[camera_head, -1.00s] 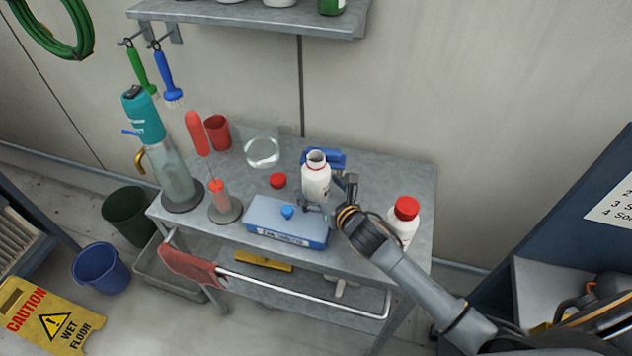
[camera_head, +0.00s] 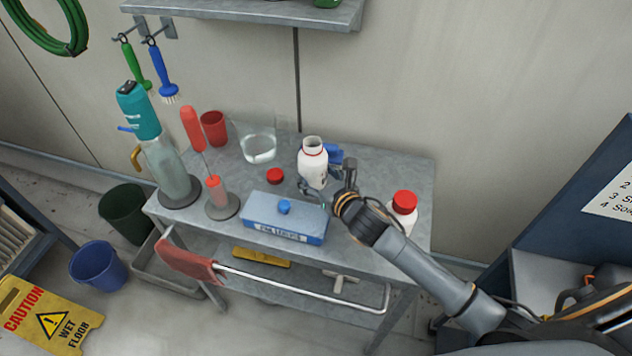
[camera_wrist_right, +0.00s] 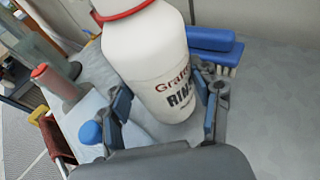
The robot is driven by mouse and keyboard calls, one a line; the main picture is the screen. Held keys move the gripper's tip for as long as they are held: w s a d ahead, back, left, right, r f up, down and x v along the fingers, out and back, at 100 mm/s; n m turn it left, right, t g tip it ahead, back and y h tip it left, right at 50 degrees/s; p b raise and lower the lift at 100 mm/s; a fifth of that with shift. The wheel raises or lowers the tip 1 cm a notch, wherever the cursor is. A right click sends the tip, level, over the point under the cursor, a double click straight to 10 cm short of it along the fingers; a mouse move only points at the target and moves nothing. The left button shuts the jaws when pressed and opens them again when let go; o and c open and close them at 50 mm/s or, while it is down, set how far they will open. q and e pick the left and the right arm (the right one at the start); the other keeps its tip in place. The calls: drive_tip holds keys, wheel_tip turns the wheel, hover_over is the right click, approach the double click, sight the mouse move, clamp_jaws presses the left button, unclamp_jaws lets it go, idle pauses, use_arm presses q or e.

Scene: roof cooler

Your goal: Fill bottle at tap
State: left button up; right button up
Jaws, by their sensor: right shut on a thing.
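My right gripper (camera_head: 320,188) is shut on a white bottle (camera_head: 312,166) with a red ring at its neck and no cap on it. The bottle is nearly upright, open mouth up, and looks slightly above the bench. The right wrist view shows dark lettering on the bottle (camera_wrist_right: 165,65) between both fingers (camera_wrist_right: 165,108). A brass tap (camera_head: 136,157) sits on the left side of a clear column with a teal top (camera_head: 137,108) at the bench's left end. A red cap (camera_head: 275,176) lies on the bench. My left gripper is out of view.
On the grey bench (camera_head: 385,170) are a blue box (camera_head: 285,232), a clear beaker (camera_head: 258,145), a red cup (camera_head: 214,128), a red-handled tool in a stand (camera_head: 193,128) and a red-capped bottle (camera_head: 404,205). Buckets (camera_head: 98,266) and a wet-floor sign (camera_head: 45,318) stand on the floor left.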

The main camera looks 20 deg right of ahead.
sight(305, 164)
drive_tip(key=s+r, duration=0.1)
drive_tip(key=r, duration=0.1)
drive_tip(key=s+a+r, duration=0.1)
drive_tip(key=s+r, duration=0.1)
drive_tip(key=s+a+r, duration=0.1)
drive_tip(key=s+r, duration=0.1)
drive_tip(key=shift+r, duration=0.35)
drive_tip(key=s+a+r+b, duration=0.1)
drive_tip(key=s+a+r, duration=0.2)
drive_tip(key=s, duration=0.5)
drive_tip(key=shift+r, duration=0.3)
drive_tip(key=shift+d, duration=0.1)
